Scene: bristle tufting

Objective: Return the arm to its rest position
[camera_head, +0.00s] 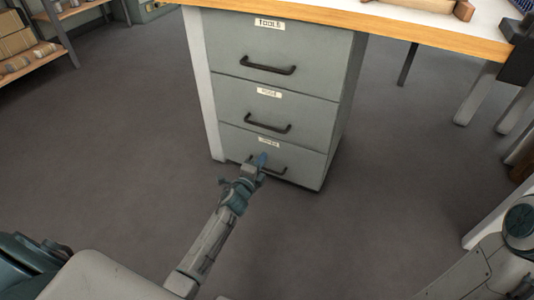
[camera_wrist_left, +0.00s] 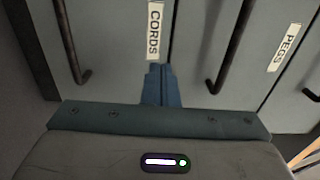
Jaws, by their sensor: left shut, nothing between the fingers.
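My left arm reaches forward from the bottom of the head view. Its gripper (camera_head: 263,159), with blue fingers, is in front of the bottom drawer (camera_head: 295,167) of a grey cabinet, overlapping its dark handle (camera_head: 280,171) in the picture. The fingers also show in the left wrist view (camera_wrist_left: 160,84), closed together and empty, pointing toward the CORDS label (camera_wrist_left: 155,30). The CORDS handle (camera_wrist_left: 72,45) is left of the fingers there, apart from them. Part of my right arm shows at the lower right of the head view; its gripper is not visible.
The upper drawers, labelled TOOLS (camera_head: 269,24) and PEGS (camera_head: 269,92), look shut, as does the bottom one. A wood-edged workbench (camera_head: 430,36) spans above. A shelf (camera_head: 35,62) stands at the far left. The floor (camera_head: 130,130) left of the cabinet is clear.

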